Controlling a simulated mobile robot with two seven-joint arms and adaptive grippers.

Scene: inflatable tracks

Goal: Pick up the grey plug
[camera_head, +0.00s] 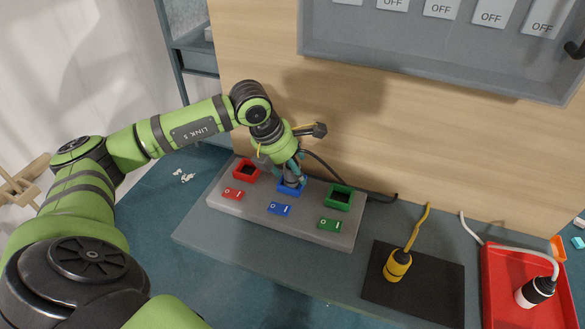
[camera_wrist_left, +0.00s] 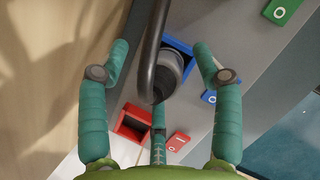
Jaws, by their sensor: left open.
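The grey plug (camera_head: 291,181) stands in the blue-rimmed socket (camera_head: 281,190) of the grey power strip (camera_head: 264,226). In the left wrist view the grey plug (camera_wrist_left: 172,74) sits in the middle, with its dark cable rising across the picture. My left gripper (camera_head: 289,168) is over the plug from above. In the wrist view its green fingers (camera_wrist_left: 162,62) are spread apart, with the plug between them. Whether any finger touches the plug I cannot tell. In the head view the fingers partly hide the plug. My right gripper is in neither view.
The strip also has an empty red socket (camera_head: 246,171), an empty green socket (camera_head: 340,197) and coloured switches. A yellow plug (camera_head: 397,266) stands on a black mat (camera_head: 378,290). A white-and-black plug (camera_head: 535,291) lies in a red tray (camera_head: 499,281). A wooden panel (camera_head: 400,140) rises behind.

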